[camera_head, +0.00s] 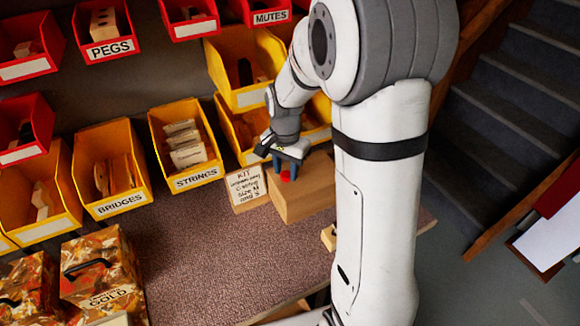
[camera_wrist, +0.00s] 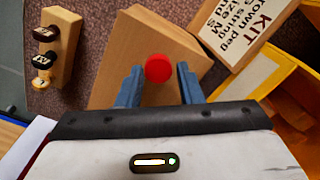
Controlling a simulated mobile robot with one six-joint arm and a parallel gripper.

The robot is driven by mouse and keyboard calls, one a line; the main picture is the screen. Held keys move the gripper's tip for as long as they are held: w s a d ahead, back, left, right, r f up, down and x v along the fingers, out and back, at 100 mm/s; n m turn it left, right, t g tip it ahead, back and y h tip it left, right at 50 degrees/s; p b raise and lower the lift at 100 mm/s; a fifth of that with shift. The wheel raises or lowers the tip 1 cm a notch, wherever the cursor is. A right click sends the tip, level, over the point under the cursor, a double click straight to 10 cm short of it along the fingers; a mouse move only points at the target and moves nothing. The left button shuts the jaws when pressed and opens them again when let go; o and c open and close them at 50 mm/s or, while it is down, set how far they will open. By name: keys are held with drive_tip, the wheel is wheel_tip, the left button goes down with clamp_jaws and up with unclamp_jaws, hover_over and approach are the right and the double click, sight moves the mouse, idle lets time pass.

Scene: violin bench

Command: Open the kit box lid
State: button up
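The kit box (camera_head: 305,188) is a plain brown wooden box with its lid closed, standing at the right end of the bench. A red knob (camera_head: 285,176) sits on top of it. In the wrist view the box lid (camera_wrist: 135,50) lies below my gripper (camera_wrist: 160,86). Its two blue fingers are apart, one on each side of the red knob (camera_wrist: 159,68), with visible gaps. In the head view my gripper (camera_head: 284,166) is right at the knob, and the arm hides part of the box's surroundings.
A KIT card (camera_head: 246,187) leans beside the box. Yellow bins (camera_head: 187,143) and red bins stand behind. A wooden block with dark pegs (camera_wrist: 58,45) is near the box. Patterned boxes (camera_head: 100,275) stand at the front left. The bench middle (camera_head: 230,245) is clear.

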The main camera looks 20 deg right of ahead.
clamp_jaws()
